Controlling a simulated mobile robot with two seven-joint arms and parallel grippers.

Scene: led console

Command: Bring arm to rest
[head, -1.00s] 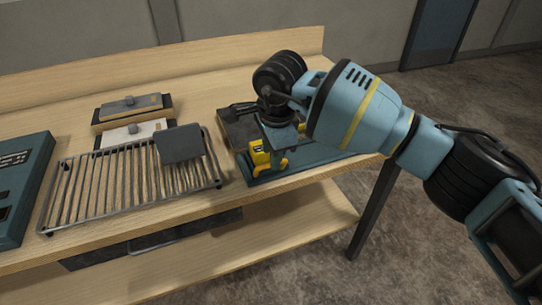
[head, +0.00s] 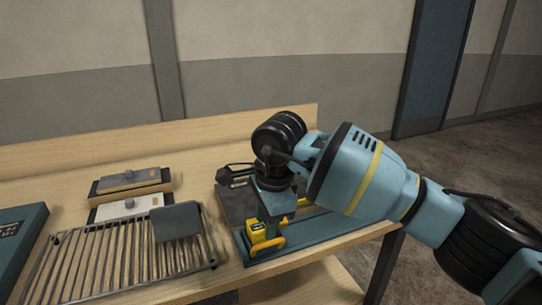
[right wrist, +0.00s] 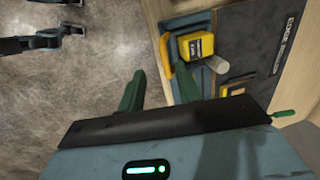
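My right gripper (head: 272,208) reaches in from the right and points down over the teal board (head: 330,232) at the table's right end. In the right wrist view its two green fingers (right wrist: 158,80) stand apart with nothing held between them. A yellow block with a dark label (right wrist: 197,46) lies just beyond the right finger; in the head view a yellow part (head: 258,231) shows beside the gripper, partly hidden by it. My left gripper is not in view.
A wire rack (head: 110,262) with a grey plate (head: 176,221) stands left of the gripper. Two small panels with knobs lie behind it, one grey (head: 110,183), one white (head: 112,210). A teal console (head: 18,250) is at far left. Open floor lies right of the table.

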